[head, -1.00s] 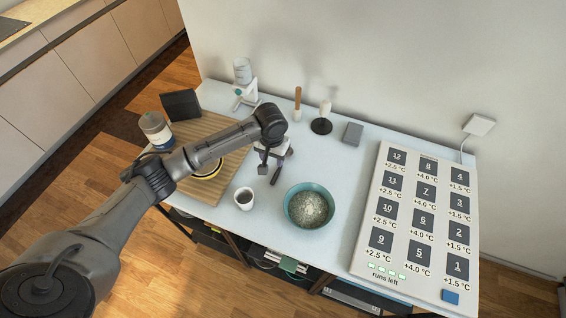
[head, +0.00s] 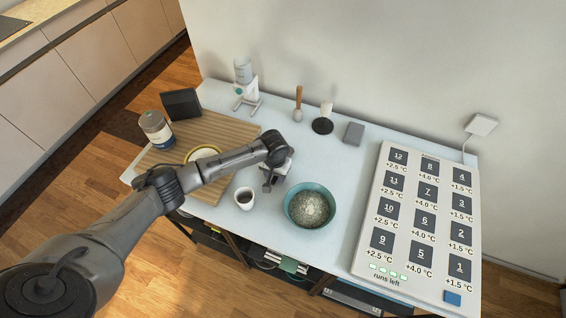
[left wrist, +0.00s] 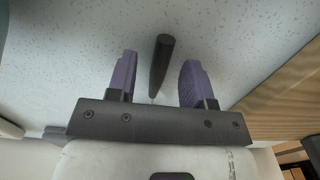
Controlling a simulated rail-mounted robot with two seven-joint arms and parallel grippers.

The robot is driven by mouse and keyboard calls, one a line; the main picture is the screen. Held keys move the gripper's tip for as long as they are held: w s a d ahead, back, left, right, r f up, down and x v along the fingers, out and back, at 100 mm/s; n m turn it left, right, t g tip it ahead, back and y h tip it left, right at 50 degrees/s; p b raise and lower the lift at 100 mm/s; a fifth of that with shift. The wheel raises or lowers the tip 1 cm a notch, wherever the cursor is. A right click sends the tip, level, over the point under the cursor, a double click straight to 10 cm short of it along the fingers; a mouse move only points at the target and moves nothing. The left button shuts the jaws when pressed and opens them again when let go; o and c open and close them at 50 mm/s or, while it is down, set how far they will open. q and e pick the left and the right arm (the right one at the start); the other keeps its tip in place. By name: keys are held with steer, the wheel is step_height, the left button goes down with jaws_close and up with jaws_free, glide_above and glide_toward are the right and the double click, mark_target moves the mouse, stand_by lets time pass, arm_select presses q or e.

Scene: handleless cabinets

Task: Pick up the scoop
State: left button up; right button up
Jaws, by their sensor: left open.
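A dark rod-like handle (left wrist: 162,58), which looks like the scoop's, lies on the speckled pale table top in the left wrist view. My left gripper (head: 268,187) is open, with its two purple-padded fingers on either side of the handle in the left wrist view (left wrist: 158,75). I see a gap between the handle and each finger, so it is not gripped. In the head view, my gripper covers that spot, between the white cup (head: 244,197) and the teal bowl (head: 290,216). My right gripper is not in view.
The bowl holds grainy grey-green stuff, close right of my gripper. A wooden board (head: 226,133) lies left, with a jar (head: 156,129) on it. A large numbered panel (head: 366,250) fills the right side. A wooden-handled tool (head: 299,97) stands behind.

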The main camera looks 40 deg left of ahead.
arm_select(q)
steer(key=shift+f, duration=0.3)
jaws_close()
stand_by(0.3)
steer(key=shift+r, duration=0.1)
steer(key=shift+r, duration=0.55)
step_height(320, 180, up, 3)
steer(key=shift+f, duration=0.1)
step_height(320, 180, up, 7)
glide_above(306, 185)
